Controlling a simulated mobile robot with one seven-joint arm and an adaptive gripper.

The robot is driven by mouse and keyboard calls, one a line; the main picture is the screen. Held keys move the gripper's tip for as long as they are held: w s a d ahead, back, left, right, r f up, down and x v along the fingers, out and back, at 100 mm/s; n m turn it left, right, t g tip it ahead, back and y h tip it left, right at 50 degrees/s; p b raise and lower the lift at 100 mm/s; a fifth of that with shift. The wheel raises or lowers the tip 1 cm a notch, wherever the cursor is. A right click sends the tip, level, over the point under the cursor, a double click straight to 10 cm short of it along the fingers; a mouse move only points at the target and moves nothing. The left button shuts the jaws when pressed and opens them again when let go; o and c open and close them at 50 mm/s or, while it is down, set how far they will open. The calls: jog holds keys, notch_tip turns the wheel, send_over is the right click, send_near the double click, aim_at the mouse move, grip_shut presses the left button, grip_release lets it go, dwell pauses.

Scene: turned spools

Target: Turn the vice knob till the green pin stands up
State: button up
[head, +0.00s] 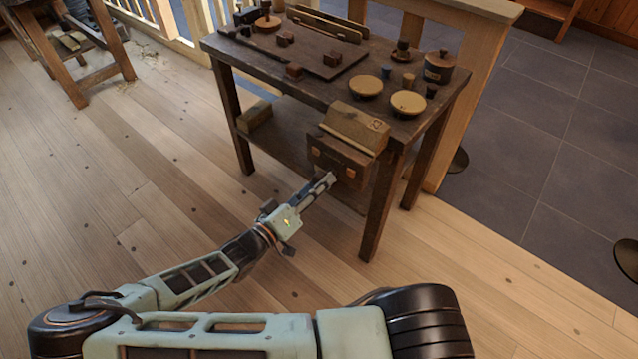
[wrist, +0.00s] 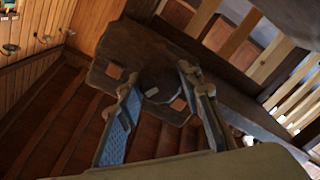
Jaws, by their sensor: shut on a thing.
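The vice (head: 341,158) is a dark wooden block with orange square inlays, fixed at the front edge of the workbench; its face (wrist: 108,55) fills the upper middle of the wrist view. The dark round vice knob (wrist: 165,82) sits on that face, with a small pale bar on it that may be the pin; its green colour does not show. My gripper (head: 332,178) reaches the vice face from the front left. In the wrist view its two fingers (wrist: 161,78) stand on either side of the knob, shut on it. In the head view the fingers hide the knob.
The workbench (head: 290,83) carries a dark board, small blocks, round dishes (head: 408,103) and a lidded pot (head: 438,66). A pale wooden block (head: 355,125) lies on top of the vice. A lower shelf holds another block (head: 254,116). The floor in front is clear.

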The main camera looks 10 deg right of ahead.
jog(key=shift+a+f+m, duration=0.15)
jog(key=shift+f+m, duration=0.05)
jog(key=shift+m, duration=1)
jog(key=o, duration=1.1)
jog(key=shift+r, duration=0.1)
jog(key=shift+o, duration=0.3)
jog(key=shift+r, duration=0.1)
jog(key=shift+s, duration=0.1)
jog(key=v, duration=1.2)
